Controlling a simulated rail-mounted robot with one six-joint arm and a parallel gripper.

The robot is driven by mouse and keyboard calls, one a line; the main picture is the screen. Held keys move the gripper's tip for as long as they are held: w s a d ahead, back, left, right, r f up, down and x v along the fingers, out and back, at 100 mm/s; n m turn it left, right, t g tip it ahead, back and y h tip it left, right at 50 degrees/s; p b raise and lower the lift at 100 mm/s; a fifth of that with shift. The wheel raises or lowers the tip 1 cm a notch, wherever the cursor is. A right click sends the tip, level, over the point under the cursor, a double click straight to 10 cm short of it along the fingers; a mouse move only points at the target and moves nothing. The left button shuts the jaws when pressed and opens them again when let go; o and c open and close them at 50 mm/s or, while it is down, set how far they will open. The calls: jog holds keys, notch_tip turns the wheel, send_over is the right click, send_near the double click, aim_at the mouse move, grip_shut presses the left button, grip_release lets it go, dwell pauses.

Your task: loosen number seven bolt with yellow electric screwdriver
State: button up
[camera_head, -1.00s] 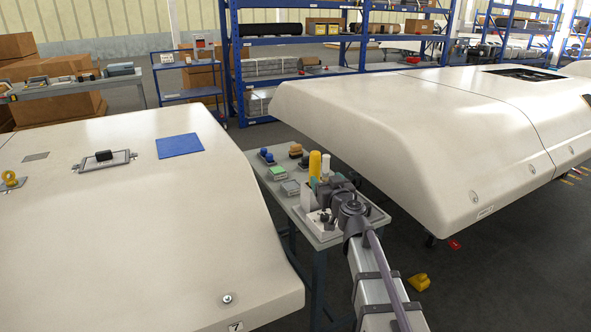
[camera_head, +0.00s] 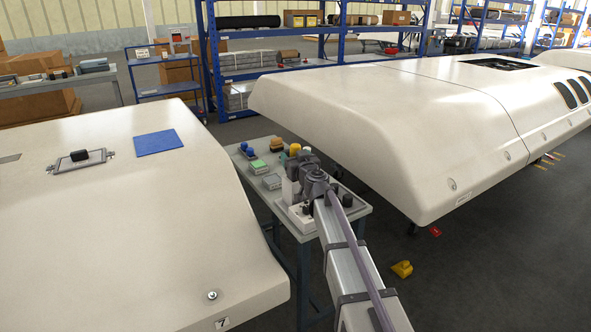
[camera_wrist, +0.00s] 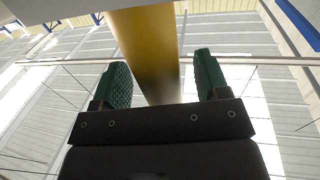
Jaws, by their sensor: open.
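The number seven bolt (camera_head: 212,295) sits near the front edge of the left white panel, above a small label marked 7 (camera_head: 222,323). The yellow electric screwdriver (camera_wrist: 150,45) shows in the wrist view as a thick yellow cylinder. In the head view only its yellow top (camera_head: 295,149) shows behind my arm, over the tool table. My gripper (camera_wrist: 160,64) is open, with its green fingers on either side of the yellow cylinder and a visible gap at the right finger. My arm hides the fingers in the head view.
The tool table (camera_head: 268,204) stands between the left panel (camera_head: 100,220) and the large right panel (camera_head: 360,140), with several small items on it. A blue sheet (camera_head: 158,144) and a black-handled plate (camera_head: 82,160) lie on the left panel. A yellow object (camera_head: 401,269) is on the floor.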

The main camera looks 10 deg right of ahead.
jog(key=c, duration=1.2)
jog(key=shift+r, duration=0.1)
notch_tip(320, 180, up, 18)
jog(key=p, duration=1.8)
notch_tip(320, 180, up, 11)
jog(key=p, duration=1.1)
jog(key=shift+r, duration=0.15)
